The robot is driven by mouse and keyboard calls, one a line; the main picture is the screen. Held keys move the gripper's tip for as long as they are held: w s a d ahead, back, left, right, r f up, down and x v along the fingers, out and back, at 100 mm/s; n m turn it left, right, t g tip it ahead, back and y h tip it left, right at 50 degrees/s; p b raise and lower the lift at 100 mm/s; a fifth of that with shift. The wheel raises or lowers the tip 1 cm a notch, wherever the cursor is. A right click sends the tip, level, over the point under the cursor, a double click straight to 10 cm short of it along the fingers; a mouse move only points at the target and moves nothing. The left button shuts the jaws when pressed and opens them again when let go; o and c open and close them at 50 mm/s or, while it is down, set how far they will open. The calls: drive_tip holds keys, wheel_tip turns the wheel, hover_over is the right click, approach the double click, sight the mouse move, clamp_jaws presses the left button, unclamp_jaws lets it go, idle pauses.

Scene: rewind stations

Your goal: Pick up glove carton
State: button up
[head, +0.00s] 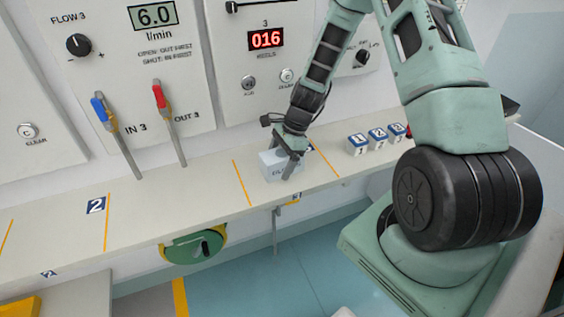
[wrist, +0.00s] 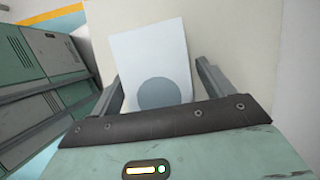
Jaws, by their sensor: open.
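The glove carton (head: 270,167) is a small pale box on the shelf, between two orange lines. Part of its front lettering is hidden behind my gripper. My gripper (head: 289,165) is over it, pointing down. In the wrist view the carton (wrist: 149,56) shows a white face with a grey-blue disc, between the two fingers of my gripper (wrist: 160,82). The fingers are apart, one on each side, with a gap visible on the right. I cannot tell whether the left finger touches it.
The long shelf (head: 200,199) has free room left of the carton. Small numbered blocks (head: 377,136) stand to its right. Blue-handled (head: 100,110) and red-handled levers (head: 160,100) stick out at the left. A green round valve (head: 195,245) sits below the shelf edge.

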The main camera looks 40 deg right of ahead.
drive_tip(key=c, duration=1.2)
